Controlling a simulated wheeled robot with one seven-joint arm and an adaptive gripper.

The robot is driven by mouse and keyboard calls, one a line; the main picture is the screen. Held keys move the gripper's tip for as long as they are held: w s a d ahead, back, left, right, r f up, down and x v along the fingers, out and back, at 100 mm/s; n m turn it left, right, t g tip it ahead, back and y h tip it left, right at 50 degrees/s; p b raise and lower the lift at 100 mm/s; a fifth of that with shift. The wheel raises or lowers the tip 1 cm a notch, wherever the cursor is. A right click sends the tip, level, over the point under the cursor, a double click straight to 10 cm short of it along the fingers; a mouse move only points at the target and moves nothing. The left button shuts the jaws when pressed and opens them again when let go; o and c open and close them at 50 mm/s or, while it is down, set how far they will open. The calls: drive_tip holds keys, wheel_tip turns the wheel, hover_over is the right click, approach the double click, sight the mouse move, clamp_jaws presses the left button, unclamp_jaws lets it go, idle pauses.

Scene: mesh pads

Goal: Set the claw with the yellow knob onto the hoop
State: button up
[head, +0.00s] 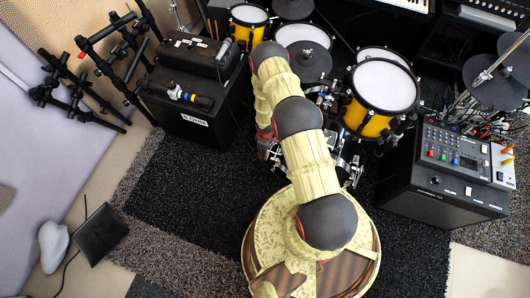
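I cannot make out for certain which thing is the claw with the yellow knob. A small dark object with white, blue and yellow parts (188,96) lies on the front of the black cabinet at the left. The hoop is not certain either; the large yellow drum (384,87) has a dark rim around its white head. My arm rises from my base in the middle and bends down at its far end. My gripper is mostly hidden behind the arm, near the chrome stands left of centre. Its fingers and anything in them cannot be seen.
A black case (193,54) sits on the black cabinet (184,126). Black racks stand at the left. The dark carpet (190,185) left of my base is clear.

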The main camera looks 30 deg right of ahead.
drive_tip(key=shift+c, duration=1.1)
drive_tip(key=shift+s, duration=0.1)
drive_tip(key=c, duration=0.8)
